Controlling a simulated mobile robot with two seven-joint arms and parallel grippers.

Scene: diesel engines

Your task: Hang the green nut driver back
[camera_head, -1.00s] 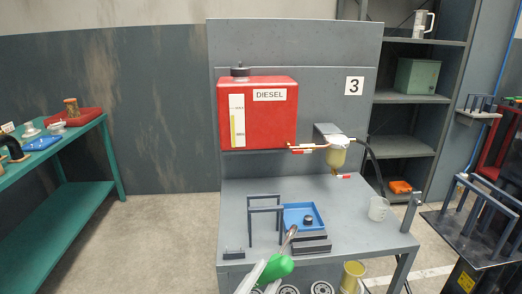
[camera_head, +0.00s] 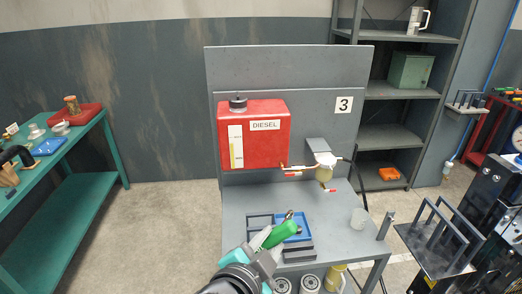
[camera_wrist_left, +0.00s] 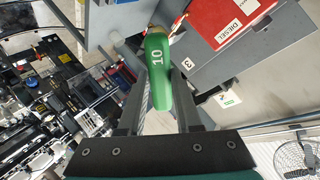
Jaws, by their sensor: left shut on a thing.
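The green nut driver (camera_head: 282,234) is in my left gripper (camera_head: 266,241), over the front of the grey workbench. A grey bar frame (camera_head: 259,217) stands on the bench, partly hidden behind the gripper. My right gripper is not in view.
A red diesel tank (camera_head: 262,150) hangs behind. A small wall shelf with upright pegs (camera_head: 466,106) and a barred stand (camera_head: 440,240) are at right.

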